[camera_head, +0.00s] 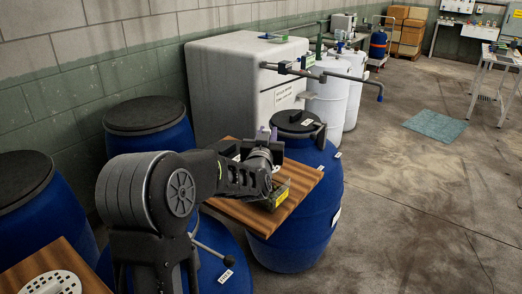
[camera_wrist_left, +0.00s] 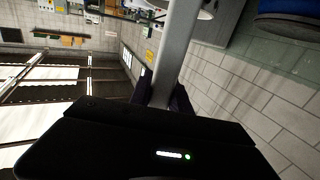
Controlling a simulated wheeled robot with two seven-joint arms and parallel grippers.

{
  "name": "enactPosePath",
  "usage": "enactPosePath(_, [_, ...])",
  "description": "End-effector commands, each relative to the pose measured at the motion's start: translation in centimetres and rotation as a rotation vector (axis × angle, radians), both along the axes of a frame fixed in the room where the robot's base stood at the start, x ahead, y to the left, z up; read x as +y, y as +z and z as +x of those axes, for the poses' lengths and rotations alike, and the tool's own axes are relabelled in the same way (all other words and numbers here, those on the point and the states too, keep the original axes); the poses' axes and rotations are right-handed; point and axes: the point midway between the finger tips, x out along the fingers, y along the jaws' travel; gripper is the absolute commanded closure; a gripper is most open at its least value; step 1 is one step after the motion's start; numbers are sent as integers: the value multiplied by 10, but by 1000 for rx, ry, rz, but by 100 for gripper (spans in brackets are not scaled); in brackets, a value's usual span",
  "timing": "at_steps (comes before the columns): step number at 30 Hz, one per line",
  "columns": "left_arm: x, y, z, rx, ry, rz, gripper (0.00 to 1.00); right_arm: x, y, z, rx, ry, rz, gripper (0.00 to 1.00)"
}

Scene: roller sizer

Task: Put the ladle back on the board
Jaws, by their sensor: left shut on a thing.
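My left gripper (camera_head: 268,134) is over the far part of a brown wooden board (camera_head: 298,186) by a blue barrel. In the left wrist view, its dark fingers (camera_wrist_left: 160,97) are shut on a long grey bar, which looks like the handle of the ladle (camera_wrist_left: 178,45). A pale round rim shows at the top of that view, near the bar's far end. In the head view I cannot make out the ladle at the gripper. My left arm hides much of the board. My right gripper is not in view.
Blue barrels with black lids (camera_head: 145,114) stand along the wall. A second wooden board (camera_head: 88,272) with a white perforated disc (camera_head: 52,284) is at the lower left. A large white tank (camera_head: 235,85) stands behind. The floor at right is clear around a green mat (camera_head: 435,126).

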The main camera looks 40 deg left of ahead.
Motion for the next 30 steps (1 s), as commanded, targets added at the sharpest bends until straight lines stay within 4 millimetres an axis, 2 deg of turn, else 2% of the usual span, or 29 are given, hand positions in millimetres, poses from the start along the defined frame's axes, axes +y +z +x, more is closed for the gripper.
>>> enactPosePath(5, [-42,-12,2,6,-59,1,100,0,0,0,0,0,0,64])
enactPosePath(8, [-83,-33,3,11,-121,6,100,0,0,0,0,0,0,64])
enactPosePath(15, [-202,-107,-9,17,-325,18,100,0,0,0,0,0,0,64])
enactPosePath(18, [-243,-135,-20,14,-403,11,100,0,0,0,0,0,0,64])
enactPosePath(21, [-272,-156,-31,9,-458,4,100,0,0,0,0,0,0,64])
enactPosePath(24, [-286,-168,-37,3,-486,1,100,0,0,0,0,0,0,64])
enactPosePath(30, [-292,-172,-39,-1,-497,0,100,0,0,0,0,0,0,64])
